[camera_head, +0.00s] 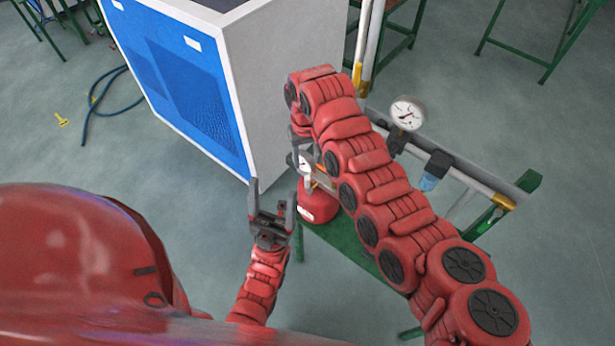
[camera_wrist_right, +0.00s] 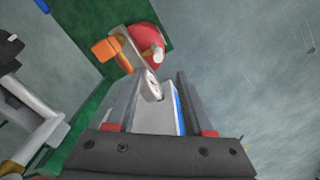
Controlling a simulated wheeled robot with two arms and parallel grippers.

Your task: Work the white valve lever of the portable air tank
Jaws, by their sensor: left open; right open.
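The portable air tank (camera_head: 318,205) is a red rounded vessel on a green surface, partly hidden by my right arm. It also shows in the right wrist view (camera_wrist_right: 143,38), beyond my fingertips. Its round white gauge (camera_head: 304,163) appears between my right fingers in the wrist view (camera_wrist_right: 152,86). A small white piece (camera_wrist_right: 158,51) stands out from the tank; I cannot tell if it is the valve lever. My right gripper (camera_wrist_right: 160,75) is open, close to the gauge, with nothing gripped. My left gripper (camera_head: 271,197) is open and empty, left of the tank, fingers pointing up.
A blue and white cabinet (camera_head: 285,80) stands just behind and left of the tank. A pipe with a larger gauge (camera_head: 406,113) and a blue-bowled fitting (camera_head: 434,170) runs at right. A blue hose (camera_head: 106,103) lies on open floor at left.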

